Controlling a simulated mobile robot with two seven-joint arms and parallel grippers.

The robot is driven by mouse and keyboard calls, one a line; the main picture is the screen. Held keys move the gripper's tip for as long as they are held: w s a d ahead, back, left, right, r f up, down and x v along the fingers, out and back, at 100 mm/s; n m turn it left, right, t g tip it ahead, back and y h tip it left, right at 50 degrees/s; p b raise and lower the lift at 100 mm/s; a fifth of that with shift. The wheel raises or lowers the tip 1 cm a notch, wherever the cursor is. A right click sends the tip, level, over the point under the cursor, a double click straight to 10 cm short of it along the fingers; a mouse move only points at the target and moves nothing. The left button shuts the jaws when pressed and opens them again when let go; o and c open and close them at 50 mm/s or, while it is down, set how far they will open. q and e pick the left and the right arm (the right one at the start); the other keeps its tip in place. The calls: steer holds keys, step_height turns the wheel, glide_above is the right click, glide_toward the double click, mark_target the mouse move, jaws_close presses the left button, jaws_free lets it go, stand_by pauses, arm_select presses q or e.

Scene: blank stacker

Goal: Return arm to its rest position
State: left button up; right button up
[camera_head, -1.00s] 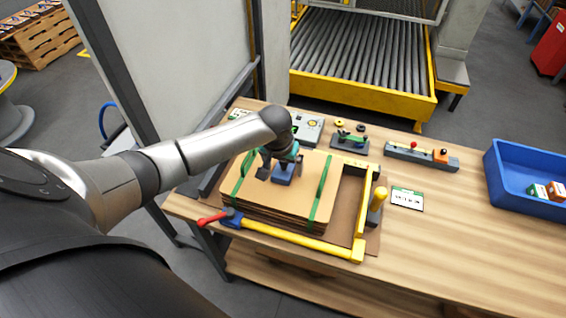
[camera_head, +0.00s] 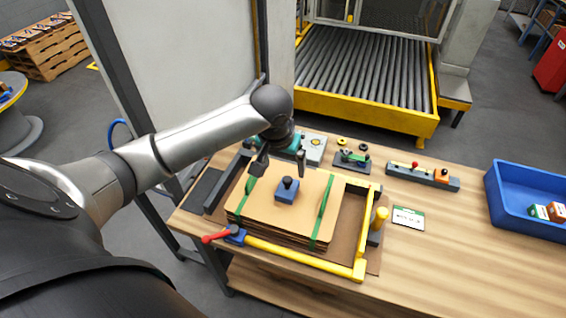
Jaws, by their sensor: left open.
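My left gripper (camera_head: 280,168) is open and empty, above the back left part of a cardboard stack. Its two dark fingers point down, apart from each other. The stack of flat brown blanks (camera_head: 262,215) lies on the workbench with green straps on it. A blue block with a dark knob (camera_head: 287,191) sits on top of the stack, below and in front of the gripper and clear of it. My left arm (camera_head: 190,143) reaches in from the left, with its elbow-side links over the bench's left edge. My right gripper is not in view.
A yellow frame (camera_head: 300,256) with a red-handled clamp (camera_head: 215,237) borders the stack. The wooden bench (camera_head: 450,255) holds a card (camera_head: 408,217), small fixtures (camera_head: 422,175) and a blue bin (camera_head: 520,205). A roller conveyor (camera_head: 365,75) stands behind. A pale panel (camera_head: 180,60) stands behind the arm.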

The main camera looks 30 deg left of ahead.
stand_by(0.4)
arm_select(q)
steer(key=s+d+f+m+h, duration=0.2)
steer(key=s+d+f+m, duration=0.25)
steer(key=s+d, duration=0.55)
steer(key=s, duration=1)
step_height(320, 180, down, 29)
steer(key=s+g+y+b, duration=0.1)
steer(key=s+b, duration=0.1)
steer(key=b, duration=0.5)
steer(key=s+a+f+b, duration=0.1)
steer(key=s+f+b, duration=0.2)
steer(key=s+f, duration=0.4)
steer(key=s+a+f+g+b, duration=0.1)
steer(key=s+f+b, duration=0.2)
steer(key=s+f, duration=0.5)
step_height(320, 180, down, 5)
steer(key=shift+s+a+f, duration=0.1)
steer(key=shift+s+a, duration=0.05)
